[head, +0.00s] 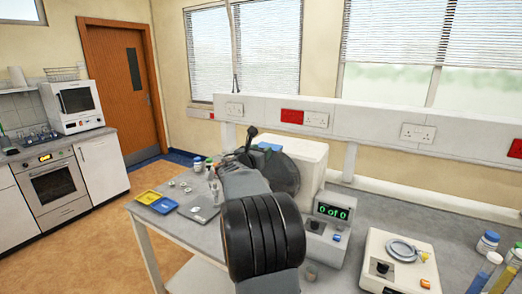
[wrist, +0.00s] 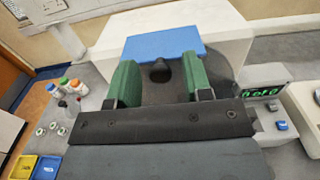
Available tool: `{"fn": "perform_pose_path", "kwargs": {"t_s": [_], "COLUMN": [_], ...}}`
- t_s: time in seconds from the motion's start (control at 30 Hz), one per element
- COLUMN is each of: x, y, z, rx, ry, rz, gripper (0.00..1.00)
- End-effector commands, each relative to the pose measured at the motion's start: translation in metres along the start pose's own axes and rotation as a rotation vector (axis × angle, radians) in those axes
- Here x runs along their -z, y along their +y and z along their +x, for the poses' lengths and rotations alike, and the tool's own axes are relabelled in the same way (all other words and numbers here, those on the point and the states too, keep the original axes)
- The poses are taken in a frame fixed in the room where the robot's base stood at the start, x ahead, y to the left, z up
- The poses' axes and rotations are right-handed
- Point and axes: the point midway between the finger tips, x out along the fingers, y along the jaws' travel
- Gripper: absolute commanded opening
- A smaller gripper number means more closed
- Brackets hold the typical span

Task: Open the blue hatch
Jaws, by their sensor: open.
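The blue hatch (wrist: 165,42) is a flat blue panel at the top of a white machine (wrist: 215,28). In the head view, a small part of the hatch (head: 268,146) shows behind my arm, on the white machine (head: 308,160). I cannot tell how far the hatch is open. My gripper (wrist: 163,76) has two green fingers spread apart with nothing between them. The fingers point at the machine's front, just short of the hatch's near edge in the picture. A dark grey rounded part with a dark hole (wrist: 159,72) shows between them.
A counter display (head: 331,212) stands right of the machine, with a balance (head: 400,262) beyond it. Left are small bottles (wrist: 65,88), a yellow tray (head: 150,197) and a blue tray (head: 164,206). Wall sockets (head: 316,120) run behind the bench.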

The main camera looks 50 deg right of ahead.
Motion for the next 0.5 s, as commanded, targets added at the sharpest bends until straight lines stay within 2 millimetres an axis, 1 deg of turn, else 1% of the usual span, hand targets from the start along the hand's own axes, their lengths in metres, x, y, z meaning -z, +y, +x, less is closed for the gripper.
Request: {"fn": "perform_pose_path", "kwargs": {"t_s": [0.33, 0.37, 0.5], "x": [0.0001, 0.0001, 0.0001], "y": [-0.0003, -0.0002, -0.0002], "z": [0.0028, 0.0028, 0.0027], "rx": [0.000, 0.000, 0.000], "ry": [0.000, 0.000, 0.000], "rz": [0.001, 0.001, 0.001], "gripper": [0.46, 0.44, 0.30]}}
